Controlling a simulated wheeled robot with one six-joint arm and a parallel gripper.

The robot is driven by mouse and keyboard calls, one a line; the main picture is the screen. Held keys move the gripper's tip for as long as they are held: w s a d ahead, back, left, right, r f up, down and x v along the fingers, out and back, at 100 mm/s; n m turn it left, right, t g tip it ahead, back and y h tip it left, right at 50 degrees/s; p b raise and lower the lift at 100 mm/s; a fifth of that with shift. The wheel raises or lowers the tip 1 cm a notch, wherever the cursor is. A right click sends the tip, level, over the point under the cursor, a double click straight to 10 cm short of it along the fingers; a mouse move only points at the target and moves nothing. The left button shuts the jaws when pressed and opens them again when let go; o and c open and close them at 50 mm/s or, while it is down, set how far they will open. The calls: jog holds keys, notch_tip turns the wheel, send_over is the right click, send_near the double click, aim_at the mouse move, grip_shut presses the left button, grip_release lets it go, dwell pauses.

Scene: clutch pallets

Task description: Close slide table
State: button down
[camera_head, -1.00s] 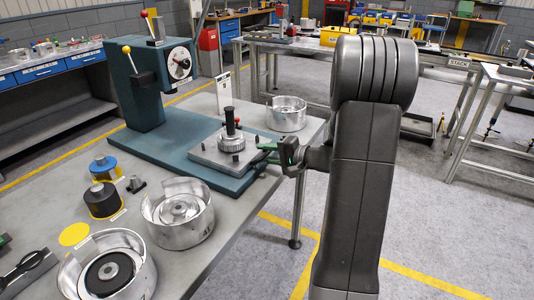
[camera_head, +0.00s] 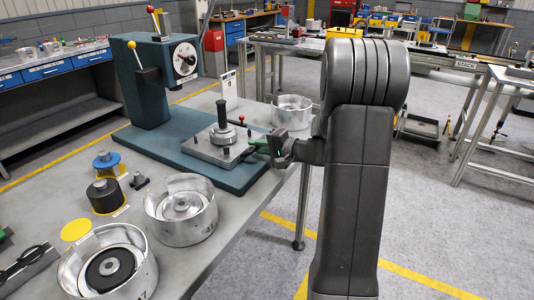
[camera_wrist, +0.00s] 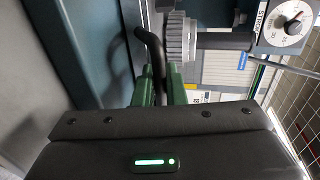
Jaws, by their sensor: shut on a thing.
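The slide table is a grey metal plate (camera_head: 200,151) on the teal base (camera_head: 165,145) of a press (camera_head: 150,80). It carries a toothed metal part (camera_head: 222,136) with a dark post. My gripper (camera_head: 260,145) is at the plate's right side, its green fingers shut on the slide table's dark handle. In the wrist view the curved dark handle (camera_wrist: 150,45) runs down between the fingers (camera_wrist: 160,85), beside the toothed metal part (camera_wrist: 180,40). The plate sits to the right of the press column, short of the press head. The handle's grip end is partly hidden by the fingers.
Round metal housings (camera_head: 181,212) and a black cylinder (camera_head: 104,197) stand on the bench front. Another housing (camera_head: 291,110) stands behind my gripper near the bench's right edge. A white sign (camera_head: 222,106) stands behind the plate. Open floor lies right of the bench.

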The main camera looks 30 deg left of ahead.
jog(key=c, duration=1.6)
grip_release()
jog(key=shift+o, duration=0.2)
jog(key=shift+d, duration=0.1)
jog(key=shift+d, duration=0.1)
jog(key=v, duration=1.3)
jog(key=shift+d+b, duration=0.25)
jog(key=shift+b, duration=0.05)
jog(key=shift+o, duration=0.4)
jog(key=shift+r, duration=0.15)
